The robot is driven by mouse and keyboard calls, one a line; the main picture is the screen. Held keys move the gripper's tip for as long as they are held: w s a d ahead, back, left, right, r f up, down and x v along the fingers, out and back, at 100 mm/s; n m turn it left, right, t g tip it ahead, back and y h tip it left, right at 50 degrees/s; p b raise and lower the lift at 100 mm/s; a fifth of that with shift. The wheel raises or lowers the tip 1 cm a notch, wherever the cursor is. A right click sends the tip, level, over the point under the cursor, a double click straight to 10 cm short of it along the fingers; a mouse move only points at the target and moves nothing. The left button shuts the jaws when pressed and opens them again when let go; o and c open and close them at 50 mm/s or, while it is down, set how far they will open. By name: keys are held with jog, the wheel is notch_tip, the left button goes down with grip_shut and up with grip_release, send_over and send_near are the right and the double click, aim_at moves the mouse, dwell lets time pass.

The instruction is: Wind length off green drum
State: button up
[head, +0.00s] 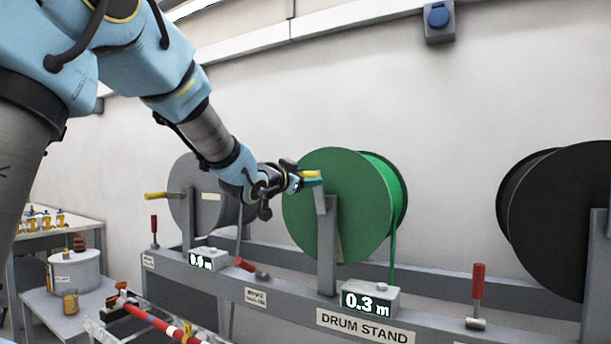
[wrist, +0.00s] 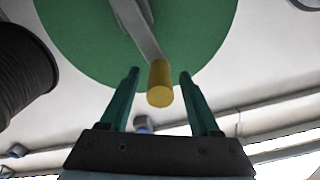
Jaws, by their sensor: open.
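The green drum (head: 345,215) stands upright on the grey drum stand (head: 280,300), with a green strand hanging down from its right side. The counter (head: 370,300) below it reads 0.3 m. The drum has a crank with a yellow handle (wrist: 160,84), and the green drum face (wrist: 85,35) fills the top of the wrist view. My gripper (wrist: 160,75) is open, with one finger on each side of the yellow handle and a visible gap to each. In the head view my gripper (head: 300,182) is at the handle in front of the drum's upper left and partly hides it.
A grey drum (head: 187,200) with its own yellow handle stands at left, and a black drum (head: 560,220) at right. Red-handled levers (head: 478,285) rise from the stand's front beam. A side table (head: 65,300) with parts is at lower left.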

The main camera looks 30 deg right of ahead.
jog(key=shift+c, duration=0.2)
grip_shut()
dwell(1.1)
